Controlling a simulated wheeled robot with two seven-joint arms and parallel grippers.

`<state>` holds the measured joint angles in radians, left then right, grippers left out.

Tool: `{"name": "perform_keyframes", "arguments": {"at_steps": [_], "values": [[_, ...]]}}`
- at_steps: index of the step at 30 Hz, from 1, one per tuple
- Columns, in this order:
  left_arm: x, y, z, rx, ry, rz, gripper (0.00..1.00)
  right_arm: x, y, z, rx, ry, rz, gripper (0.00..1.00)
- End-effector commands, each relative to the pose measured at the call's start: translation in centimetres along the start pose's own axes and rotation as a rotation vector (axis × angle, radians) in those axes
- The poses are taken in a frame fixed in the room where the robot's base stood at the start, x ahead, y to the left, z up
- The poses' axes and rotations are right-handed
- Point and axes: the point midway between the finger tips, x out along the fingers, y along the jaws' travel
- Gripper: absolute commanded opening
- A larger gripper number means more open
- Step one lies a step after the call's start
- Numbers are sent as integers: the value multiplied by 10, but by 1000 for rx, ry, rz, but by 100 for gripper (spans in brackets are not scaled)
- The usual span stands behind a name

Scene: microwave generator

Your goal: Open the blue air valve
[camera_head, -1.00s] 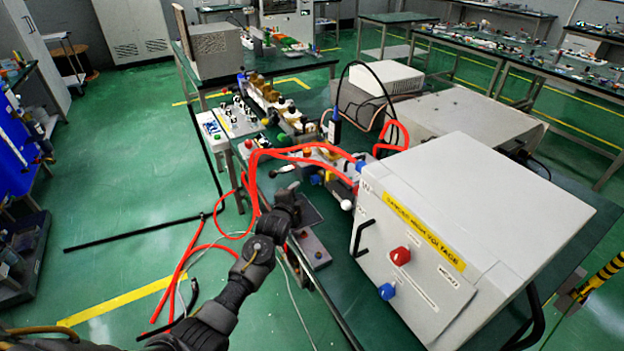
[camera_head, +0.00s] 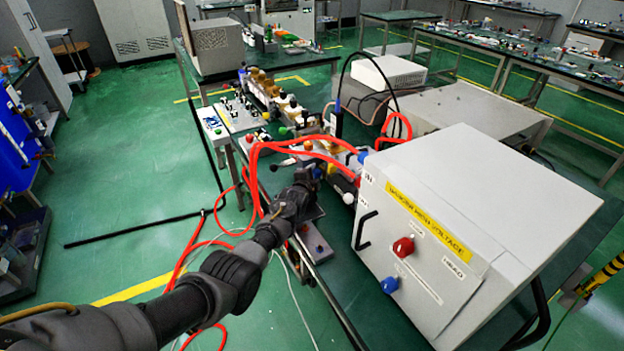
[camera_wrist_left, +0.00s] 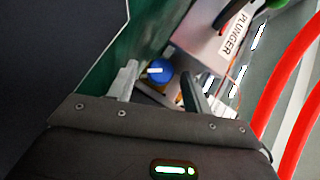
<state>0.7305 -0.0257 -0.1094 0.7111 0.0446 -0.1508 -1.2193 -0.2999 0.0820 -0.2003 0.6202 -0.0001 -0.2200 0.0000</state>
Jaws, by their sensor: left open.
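The blue air valve is a round blue knob (camera_wrist_left: 160,71) with a white bar across its top, in the left wrist view. It sits beside a grey block labelled PLUNGER (camera_wrist_left: 215,45). My left gripper (camera_wrist_left: 158,78) is open, with one finger on each side of the knob; I cannot tell whether they touch it. In the head view my left gripper (camera_head: 312,176) reaches the equipment at the table's near edge, left of the large white box, and covers the knob there. My right gripper is not in view.
Red hoses (camera_head: 262,150) loop close around my left gripper and hang to the floor. A row of small fittings (camera_head: 270,95) runs behind. The green floor at left is mostly clear.

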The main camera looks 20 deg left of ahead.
Motion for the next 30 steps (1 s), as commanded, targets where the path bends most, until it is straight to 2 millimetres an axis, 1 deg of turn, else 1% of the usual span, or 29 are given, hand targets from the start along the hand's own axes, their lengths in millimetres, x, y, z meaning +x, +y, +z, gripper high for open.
{"name": "perform_keyframes", "arguments": {"at_steps": [10, 11, 18, 21, 23, 27, 30], "values": [[2, 0, 0, 0, 0, 0, 50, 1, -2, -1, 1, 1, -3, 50], [2, 0, 0, 0, 0, 0, 47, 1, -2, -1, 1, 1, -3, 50], [2, 0, 0, 0, 0, 0, 16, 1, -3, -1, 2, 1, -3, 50], [2, 0, 0, 0, 0, 0, 5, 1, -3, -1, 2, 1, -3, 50], [2, -2, 0, -6, 0, 6, 5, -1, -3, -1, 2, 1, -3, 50], [1, -8, -1, -85, 1, 86, 5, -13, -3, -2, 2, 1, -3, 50], [2, -6, 0, -144, 0, 147, 5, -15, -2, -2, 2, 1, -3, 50]]}}
